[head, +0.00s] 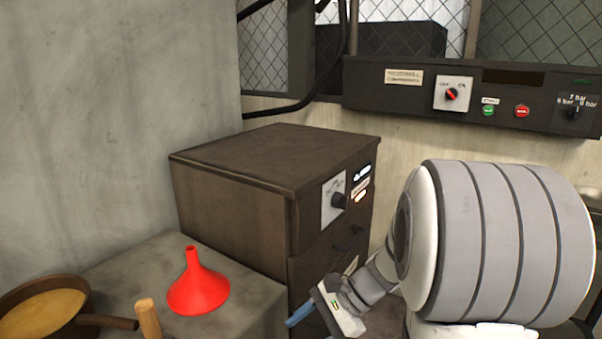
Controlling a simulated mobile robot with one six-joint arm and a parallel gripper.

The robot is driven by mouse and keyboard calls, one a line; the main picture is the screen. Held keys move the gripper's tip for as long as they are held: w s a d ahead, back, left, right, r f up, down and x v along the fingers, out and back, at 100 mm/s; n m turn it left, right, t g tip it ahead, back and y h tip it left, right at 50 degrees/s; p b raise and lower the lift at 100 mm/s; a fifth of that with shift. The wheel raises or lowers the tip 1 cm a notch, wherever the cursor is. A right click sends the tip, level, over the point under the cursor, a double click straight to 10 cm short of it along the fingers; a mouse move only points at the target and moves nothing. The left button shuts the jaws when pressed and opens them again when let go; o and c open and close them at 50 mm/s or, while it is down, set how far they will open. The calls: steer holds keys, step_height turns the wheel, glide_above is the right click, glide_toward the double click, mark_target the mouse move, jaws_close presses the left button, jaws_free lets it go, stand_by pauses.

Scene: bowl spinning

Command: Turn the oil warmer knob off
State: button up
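A dark brown metal cabinet (270,200), which looks like the oil warmer, stands left of centre in the head view. Its black knob (340,201) sits on a white label plate (331,190) on the front face. The plate's lettering is too small to read, and I cannot tell the knob's setting. My gripper (297,317) is low in front of the cabinet, below the knob and apart from it. One blue finger shows side-on, so its opening is hidden. No object shows in it.
A red funnel (196,288), a pan of yellowish liquid (40,310) and a wooden handle (148,318) are on the grey block (125,262) at left. A control panel (430,95) with a red-marked knob (452,94) and buttons is on the back wall. My arm covers the lower right.

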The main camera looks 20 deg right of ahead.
steer(key=w+d+r+m+t+y+p, duration=0.3)
steer(key=w+d+r+m+t+p, duration=0.5)
steer(key=r, duration=0.3)
steer(key=m+t+h+p, duration=0.2)
steer(key=m+t+p, duration=0.25)
steer(key=m, duration=0.35)
glide_toward(347, 202)
steer(key=x, duration=0.2)
steer(key=shift+t+h, duration=0.3)
steer(key=shift+t, duration=0.25)
steer(key=b+x, duration=0.1)
steer(key=x, duration=0.6)
steer(key=shift+w+a+f, duration=0.1)
steer(key=shift+a+f, duration=0.1)
steer(key=shift+a, duration=0.2)
steer(key=shift+c, duration=0.6)
